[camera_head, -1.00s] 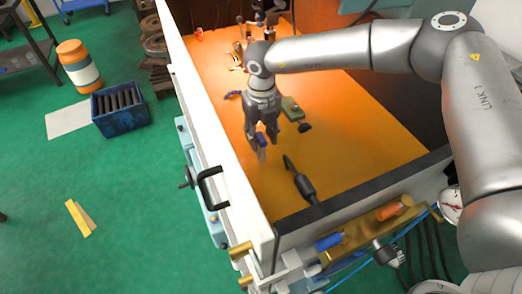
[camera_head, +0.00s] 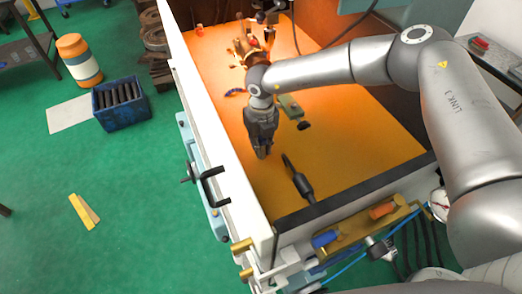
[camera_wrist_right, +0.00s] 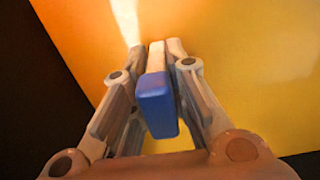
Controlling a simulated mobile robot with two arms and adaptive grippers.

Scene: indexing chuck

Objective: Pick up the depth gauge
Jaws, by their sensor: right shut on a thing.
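The depth gauge, a small block with a blue end (camera_wrist_right: 157,105) and a pale strip beyond it, stands between the fingers of my right gripper (camera_wrist_right: 157,50) in the right wrist view. Both fingers press on its sides. In the head view my right gripper (camera_head: 262,152) points down close over the orange tray floor (camera_head: 352,150), and its fingers hide the gauge. I cannot tell whether the gauge still touches the floor. My left gripper is not in view.
A black-handled tool (camera_head: 302,185) lies just in front of the gripper. An olive-green piece (camera_head: 290,106) lies behind it to the right. The white wall (camera_head: 222,130) bounds the left side. The floor to the right is clear.

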